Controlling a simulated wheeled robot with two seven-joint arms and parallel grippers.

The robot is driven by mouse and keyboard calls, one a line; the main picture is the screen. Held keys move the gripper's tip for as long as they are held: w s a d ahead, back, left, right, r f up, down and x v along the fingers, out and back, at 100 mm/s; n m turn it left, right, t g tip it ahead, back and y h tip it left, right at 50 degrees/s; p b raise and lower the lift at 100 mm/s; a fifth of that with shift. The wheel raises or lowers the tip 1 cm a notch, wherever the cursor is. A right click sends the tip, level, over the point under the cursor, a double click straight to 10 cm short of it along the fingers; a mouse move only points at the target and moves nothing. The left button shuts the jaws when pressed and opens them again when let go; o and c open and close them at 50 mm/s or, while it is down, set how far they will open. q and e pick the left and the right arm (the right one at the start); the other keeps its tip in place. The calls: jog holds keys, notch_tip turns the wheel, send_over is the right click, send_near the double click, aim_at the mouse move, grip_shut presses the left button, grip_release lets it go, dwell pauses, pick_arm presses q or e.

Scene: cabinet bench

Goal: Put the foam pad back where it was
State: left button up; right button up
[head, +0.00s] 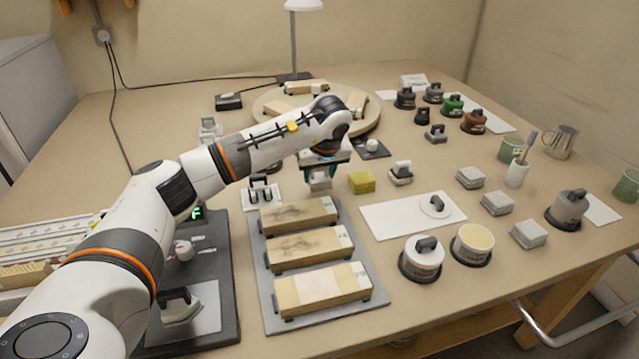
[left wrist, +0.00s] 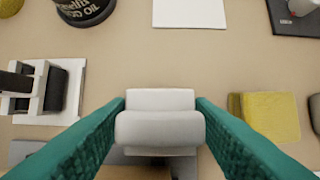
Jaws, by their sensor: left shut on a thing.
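My left gripper (head: 320,181) hangs over the bench just behind the rearmost wooden block. It is shut on a pale grey-white block with a rounded front, which also shows between the teal fingers in the left wrist view (left wrist: 160,122). I cannot tell for sure whether this held block is the foam pad. A yellow, foam-like block (head: 361,182) lies on the bench just right of the gripper, apart from it; it also shows in the left wrist view (left wrist: 268,117). My right gripper is not in view.
A grey tray (head: 258,275) bears three wooden blocks in front of the gripper. A black-and-white holder (head: 262,194) stands left. A white sheet (head: 385,222) with a round handled piece lies right. A round turntable (head: 372,121) is behind. Several grey blocks (head: 497,203) lie farther right.

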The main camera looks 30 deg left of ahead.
aim_at(320, 179)
pick_arm(q)
jog(key=shift+f, duration=1.4)
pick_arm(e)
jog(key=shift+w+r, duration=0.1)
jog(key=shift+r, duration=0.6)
pick_arm(q)
jog(key=shift+f, duration=0.1)
jog(key=o, duration=0.9)
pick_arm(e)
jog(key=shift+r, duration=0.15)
pick_arm(q)
jog(key=shift+r, duration=0.35)
jog(key=p+v, duration=0.1)
jog(key=v, duration=1)
jog(key=shift+s+d+r, duration=0.15)
jog(key=shift+s+r, duration=0.05)
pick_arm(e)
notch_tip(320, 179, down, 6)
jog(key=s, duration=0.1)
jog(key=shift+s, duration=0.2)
